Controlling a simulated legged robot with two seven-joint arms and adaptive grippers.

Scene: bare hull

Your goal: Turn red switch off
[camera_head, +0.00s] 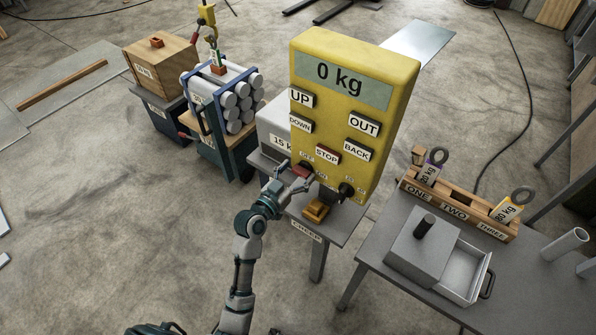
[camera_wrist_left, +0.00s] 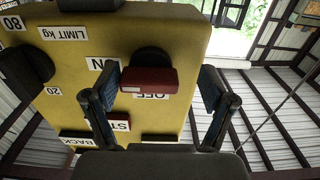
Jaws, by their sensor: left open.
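A yellow control box (camera_head: 345,110) stands in the middle of the head view, its display reading 0 kg. The red switch (camera_head: 304,169) is low on its front face. In the left wrist view the red switch (camera_wrist_left: 148,80) is a red bar on a black round base, between an ON label (camera_wrist_left: 103,76) and a partly covered OFF label (camera_wrist_left: 150,96). My left gripper (camera_head: 294,182) is open at the switch. In the left wrist view its two fingers (camera_wrist_left: 160,74) stand on either side of the red bar; contact is not clear. My right gripper is not in view.
A black dial (camera_head: 346,191) sits right of the switch on the box. A yellow item (camera_head: 317,210) lies on the small table below. A grey table (camera_head: 375,262) with a metal box and a wooden weight rack stands at the right. Loaded carts stand behind left.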

